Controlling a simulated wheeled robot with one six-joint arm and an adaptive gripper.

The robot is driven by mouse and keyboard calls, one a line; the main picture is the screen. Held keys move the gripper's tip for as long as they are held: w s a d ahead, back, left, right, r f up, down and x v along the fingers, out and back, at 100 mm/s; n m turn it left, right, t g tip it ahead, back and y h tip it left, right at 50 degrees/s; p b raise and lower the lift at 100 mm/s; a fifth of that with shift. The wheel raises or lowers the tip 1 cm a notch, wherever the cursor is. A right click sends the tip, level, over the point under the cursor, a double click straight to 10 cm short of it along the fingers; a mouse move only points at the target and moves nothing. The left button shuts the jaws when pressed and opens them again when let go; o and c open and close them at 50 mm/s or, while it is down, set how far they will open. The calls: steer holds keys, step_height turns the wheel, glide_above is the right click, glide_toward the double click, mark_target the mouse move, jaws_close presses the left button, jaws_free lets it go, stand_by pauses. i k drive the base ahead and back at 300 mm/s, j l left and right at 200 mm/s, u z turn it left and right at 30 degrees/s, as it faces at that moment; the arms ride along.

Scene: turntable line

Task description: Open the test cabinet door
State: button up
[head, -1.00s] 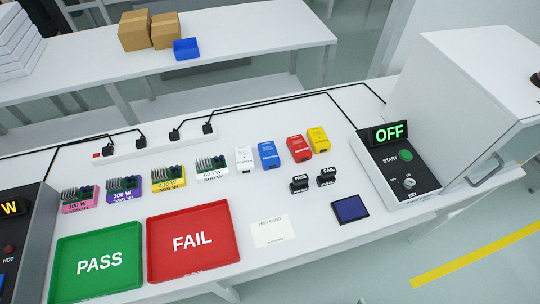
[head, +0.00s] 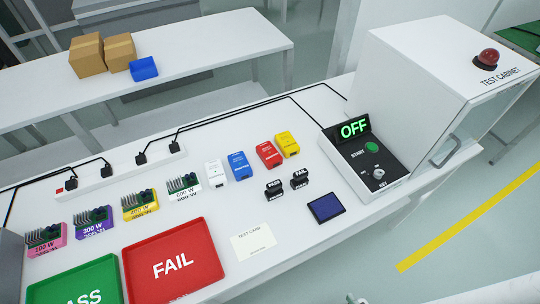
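The white test cabinet (head: 415,75) stands at the right end of the bench, with the words TEST CABINET along its top edge. Its door (head: 475,122) is on the right-hand face and looks shut. A grey bar handle (head: 446,151) sits low on the near side of the door. A control panel (head: 391,181) with a green START button, a key switch and a lit OFF display stands against the cabinet's left side. My gripper is not clearly in view; only small pale parts show at the bottom edge.
A red dome (head: 488,57) tops the cabinet. The bench holds a red FAIL tray (head: 203,284), a green PASS tray (head: 105,266), a dark blue pad (head: 326,208), stamps and several small boxes. Open floor with a yellow stripe (head: 470,215) lies right of the bench.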

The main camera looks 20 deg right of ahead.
mark_target(479, 130)
steer(key=z, duration=1.45)
